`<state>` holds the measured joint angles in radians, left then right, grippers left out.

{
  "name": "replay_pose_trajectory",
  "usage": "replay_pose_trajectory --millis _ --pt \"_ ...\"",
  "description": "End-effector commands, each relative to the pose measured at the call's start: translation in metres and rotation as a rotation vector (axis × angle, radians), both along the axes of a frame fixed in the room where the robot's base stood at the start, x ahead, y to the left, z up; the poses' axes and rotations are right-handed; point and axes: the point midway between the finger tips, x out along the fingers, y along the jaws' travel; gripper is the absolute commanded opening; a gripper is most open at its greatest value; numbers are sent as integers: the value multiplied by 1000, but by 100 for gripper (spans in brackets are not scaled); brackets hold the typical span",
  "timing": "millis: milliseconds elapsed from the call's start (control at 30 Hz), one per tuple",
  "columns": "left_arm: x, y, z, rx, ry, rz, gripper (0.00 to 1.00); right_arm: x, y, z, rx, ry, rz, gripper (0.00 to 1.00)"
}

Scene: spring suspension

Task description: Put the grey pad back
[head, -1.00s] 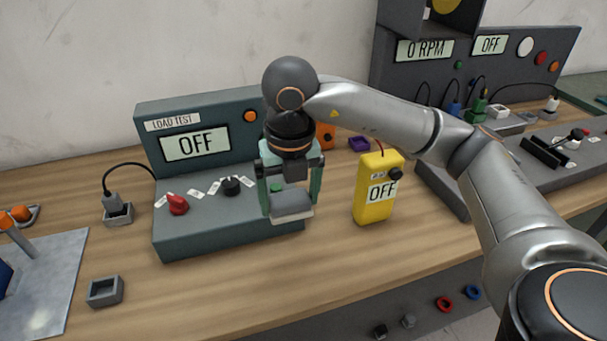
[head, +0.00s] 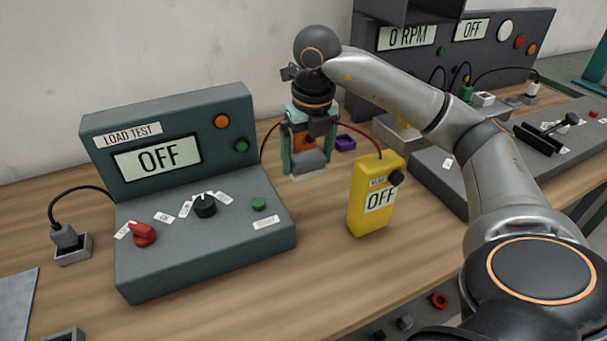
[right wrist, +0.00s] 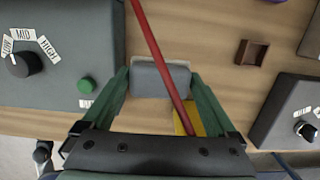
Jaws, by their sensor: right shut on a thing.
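The grey pad (head: 311,160) is a small block between the fingers of my right gripper (head: 304,168), which is shut on it. In the head view it is in the air above the table, between the load test box (head: 165,150) and the yellow meter (head: 372,195). In the right wrist view the pad (right wrist: 160,80) shows between the green fingertips (right wrist: 160,88), with a red cable crossing in front of it. An orange device (head: 303,141) is partly hidden behind the gripper. My left gripper is in neither view.
A small purple open holder (head: 345,143) stands just right of the gripper. The red cable (head: 357,125) arches from near the orange device to the yellow meter. A grey socket (head: 74,250) holds a plug at left; part of another grey holder (head: 65,335) shows at the bottom edge.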

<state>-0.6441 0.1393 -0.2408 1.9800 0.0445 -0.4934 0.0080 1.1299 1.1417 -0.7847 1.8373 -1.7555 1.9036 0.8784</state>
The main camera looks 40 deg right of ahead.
Motion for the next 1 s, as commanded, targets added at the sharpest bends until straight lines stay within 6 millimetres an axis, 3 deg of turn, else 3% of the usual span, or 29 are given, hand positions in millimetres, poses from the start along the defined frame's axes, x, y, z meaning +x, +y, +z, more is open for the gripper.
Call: replay_pose_trajectory --millis 33,133,433,633,1000 --pt "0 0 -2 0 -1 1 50 6 -4 -14 1 8 -1 48" --pt "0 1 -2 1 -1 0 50 18 -12 -30 1 6 -1 48" --pt "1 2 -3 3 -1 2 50 35 -23 -54 0 3 0 48" --pt "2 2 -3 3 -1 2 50 36 -25 -82 -1 4 2 48" --pt "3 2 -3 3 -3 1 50 36 -25 -88 -1 1 2 48"
